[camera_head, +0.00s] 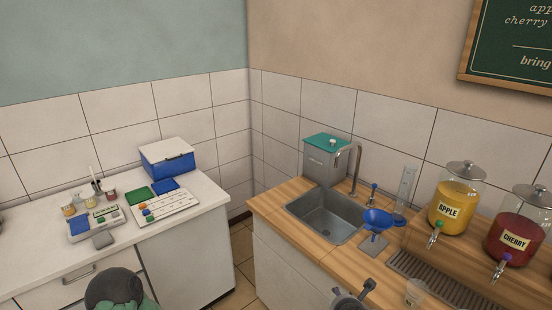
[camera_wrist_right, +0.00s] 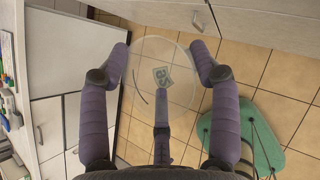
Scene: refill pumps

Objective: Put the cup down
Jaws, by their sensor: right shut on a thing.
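A clear, round-rimmed cup (camera_wrist_right: 146,91) with a small dark label sits between the fingers of my right gripper (camera_wrist_right: 163,75) in the right wrist view. The gripper is shut on it. Its purple fingers lie along both sides, and floor tiles show through and around the cup. In the head view a small clear cup (camera_head: 415,292) shows against the wooden counter near the lower edge. I cannot tell whether it is the held cup. Dark grey parts of my own show at the bottom edge. My left gripper cannot be made out.
The wooden counter (camera_head: 272,205) holds a sink (camera_head: 325,215), a blue funnel (camera_head: 378,219), a drip grate (camera_head: 435,283), and apple (camera_head: 452,212) and cherry (camera_head: 515,242) dispensers. The white counter (camera_head: 190,216) at left holds a blue box (camera_head: 168,163) and small items. Tiled floor lies between the counters.

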